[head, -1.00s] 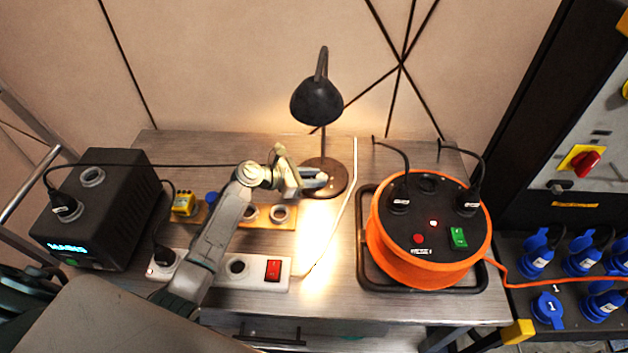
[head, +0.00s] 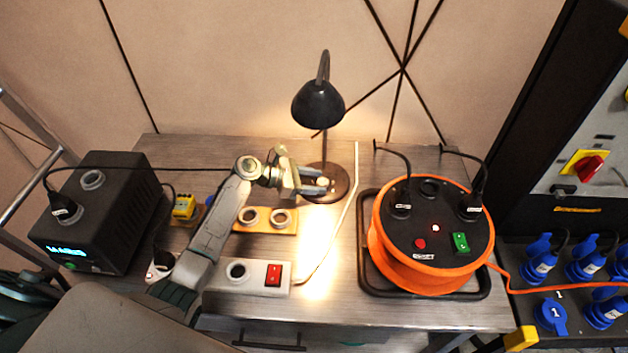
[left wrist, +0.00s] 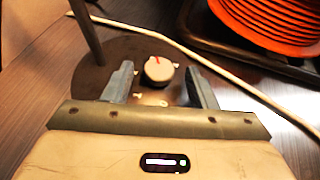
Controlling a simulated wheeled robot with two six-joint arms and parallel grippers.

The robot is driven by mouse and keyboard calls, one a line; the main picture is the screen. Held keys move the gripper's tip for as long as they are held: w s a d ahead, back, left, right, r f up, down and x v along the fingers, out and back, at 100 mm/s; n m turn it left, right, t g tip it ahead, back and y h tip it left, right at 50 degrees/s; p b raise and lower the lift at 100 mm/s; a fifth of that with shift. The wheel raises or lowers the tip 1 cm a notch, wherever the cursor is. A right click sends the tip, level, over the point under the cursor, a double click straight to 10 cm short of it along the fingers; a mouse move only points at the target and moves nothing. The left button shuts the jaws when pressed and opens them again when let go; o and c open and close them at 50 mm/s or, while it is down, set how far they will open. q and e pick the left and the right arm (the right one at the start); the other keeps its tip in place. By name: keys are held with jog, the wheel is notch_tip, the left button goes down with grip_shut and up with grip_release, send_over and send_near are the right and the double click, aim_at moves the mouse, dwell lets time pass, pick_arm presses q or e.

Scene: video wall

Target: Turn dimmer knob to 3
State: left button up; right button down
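The black desk lamp (head: 318,104) stands lit at the back of the table. The dimmer knob (left wrist: 158,69) is a pale round knob with a red pointer mark, on the lamp's dark round base (left wrist: 125,60). Small pale marks sit around it, too small to read. In the head view the knob (head: 322,182) shows at the fingertips of my left gripper (head: 306,184). In the left wrist view the open fingers (left wrist: 160,84) stand on either side of the knob, with gaps on both sides. My right gripper is not in view.
An orange cable reel (head: 425,270) in a black frame stands right of the lamp. A white power strip (head: 225,279) with a red switch (head: 273,275), a wooden socket strip (head: 290,227) and a black power box (head: 95,225) lie left. A pale cable (head: 347,217) runs beside the lamp base.

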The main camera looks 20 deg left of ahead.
pick_arm(q)
jog(key=shift+r, duration=0.1)
jog(key=shift+a+r, duration=0.1)
jog(key=shift+a, duration=0.05)
jog(key=p+v, duration=0.6)
jog(key=v, duration=0.3)
jog(key=shift+s+a+r+p, duration=0.1)
jog(key=shift+s+a+p, duration=0.1)
jog(key=shift+p, duration=0.1)
jog(key=shift+s+a, duration=0.2)
jog(key=shift+a, duration=0.15)
